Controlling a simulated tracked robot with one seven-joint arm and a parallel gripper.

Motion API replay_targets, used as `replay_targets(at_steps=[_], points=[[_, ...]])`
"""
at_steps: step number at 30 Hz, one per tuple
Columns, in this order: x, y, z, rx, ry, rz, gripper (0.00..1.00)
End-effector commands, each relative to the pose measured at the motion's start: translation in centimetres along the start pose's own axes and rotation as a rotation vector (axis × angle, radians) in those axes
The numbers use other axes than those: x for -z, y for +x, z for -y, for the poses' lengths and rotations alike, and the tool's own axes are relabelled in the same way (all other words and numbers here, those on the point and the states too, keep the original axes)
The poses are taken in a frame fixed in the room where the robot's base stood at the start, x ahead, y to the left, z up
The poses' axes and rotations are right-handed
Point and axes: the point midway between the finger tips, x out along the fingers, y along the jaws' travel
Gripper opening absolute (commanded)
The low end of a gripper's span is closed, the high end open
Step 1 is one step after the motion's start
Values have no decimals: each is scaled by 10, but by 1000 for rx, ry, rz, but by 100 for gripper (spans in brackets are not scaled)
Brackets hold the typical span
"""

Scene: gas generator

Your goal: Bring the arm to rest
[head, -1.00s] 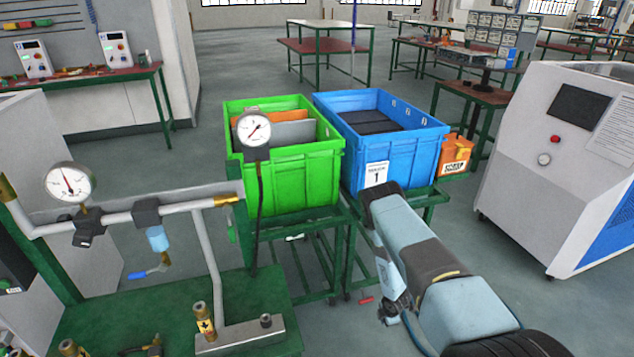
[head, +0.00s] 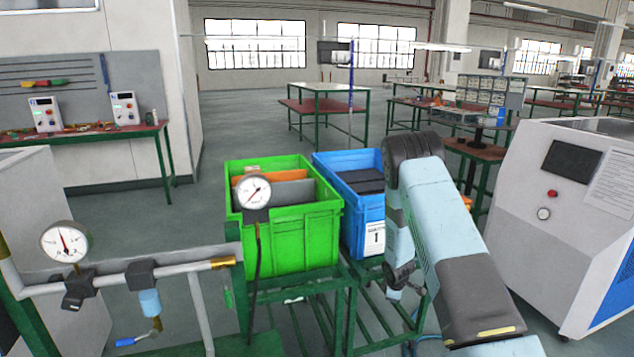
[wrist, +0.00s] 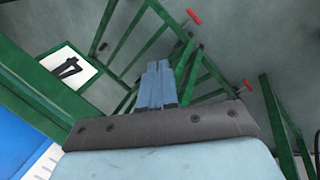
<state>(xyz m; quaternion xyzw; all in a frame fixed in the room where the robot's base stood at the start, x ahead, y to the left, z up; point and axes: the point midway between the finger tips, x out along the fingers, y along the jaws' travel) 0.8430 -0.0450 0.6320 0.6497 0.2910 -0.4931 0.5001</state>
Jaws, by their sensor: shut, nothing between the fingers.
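My gripper (wrist: 158,85) shows in the wrist view. Its two light-blue fingers lie side by side, closed with no object between them. They point toward the floor and the green stand legs and stand clear in the picture of anything gripped. In the head view my arm (head: 455,240) rises from the bottom right to a dark bend in front of the blue crate. A lower arm part hangs behind it; I cannot make out the fingertips there.
A green crate (head: 290,240) and a blue crate (head: 352,212) sit on green stands beside my arm. A white cabinet (head: 570,230) stands right. A pipe rig with a pressure gauge (head: 66,242) stands left.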

Motion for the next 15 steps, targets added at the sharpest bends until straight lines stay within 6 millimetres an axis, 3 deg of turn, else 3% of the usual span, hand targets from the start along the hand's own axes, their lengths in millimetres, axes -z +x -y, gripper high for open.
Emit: replay_targets(at_steps=[1, 6, 15], points=[[1, -20, -11, -10, 30, 0, 0], [2, -81, -33, -26, 131, 3, 0], [-3, -188, -56, -47, 308, 1, 0]])
